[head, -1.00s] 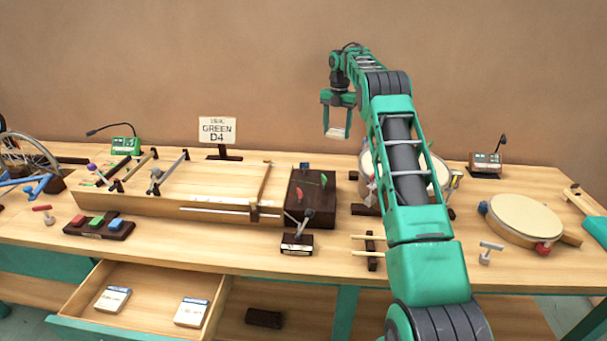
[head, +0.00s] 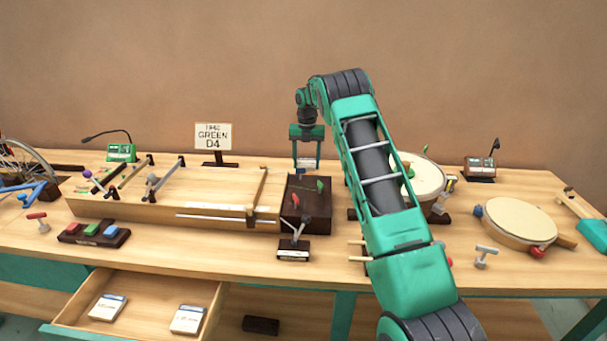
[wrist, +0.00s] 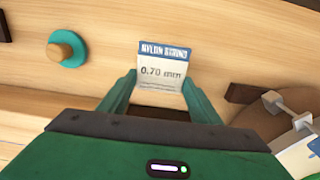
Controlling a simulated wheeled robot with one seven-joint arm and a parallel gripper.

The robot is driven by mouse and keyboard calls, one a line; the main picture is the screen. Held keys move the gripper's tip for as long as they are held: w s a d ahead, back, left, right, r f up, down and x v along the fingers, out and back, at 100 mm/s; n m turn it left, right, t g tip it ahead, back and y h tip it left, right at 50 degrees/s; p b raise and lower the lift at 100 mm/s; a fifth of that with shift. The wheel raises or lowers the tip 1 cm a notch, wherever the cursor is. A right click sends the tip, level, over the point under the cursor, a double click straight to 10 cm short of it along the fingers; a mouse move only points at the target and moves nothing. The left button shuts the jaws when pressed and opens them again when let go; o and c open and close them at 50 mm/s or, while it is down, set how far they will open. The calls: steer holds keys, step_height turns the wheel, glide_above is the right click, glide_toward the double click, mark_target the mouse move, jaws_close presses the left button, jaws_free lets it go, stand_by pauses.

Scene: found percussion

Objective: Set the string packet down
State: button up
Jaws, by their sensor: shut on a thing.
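My gripper (head: 306,164) hangs above the back of the workbench, just behind the dark box with coloured levers. It is shut on a string packet (wrist: 163,70), which is white with a blue header and reads "0.70 mm" in the wrist view. The gripper's green fingers (wrist: 160,92) hold the packet's sides. In the head view the packet is small and mostly hidden by the fingers. Two similar packets lie apart in the open drawer, one on the left (head: 107,307) and one on the right (head: 187,319).
The long wooden string box (head: 160,207) and the dark lever box (head: 312,218) stand left of and below the gripper. Drums stand on the right. The open drawer (head: 85,294) juts out at the front left.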

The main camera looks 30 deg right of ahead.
mark_target(307, 165)
steer(key=shift+f, duration=2.1)
steer(key=o, duration=1)
steer(key=shift+f, duration=0.1)
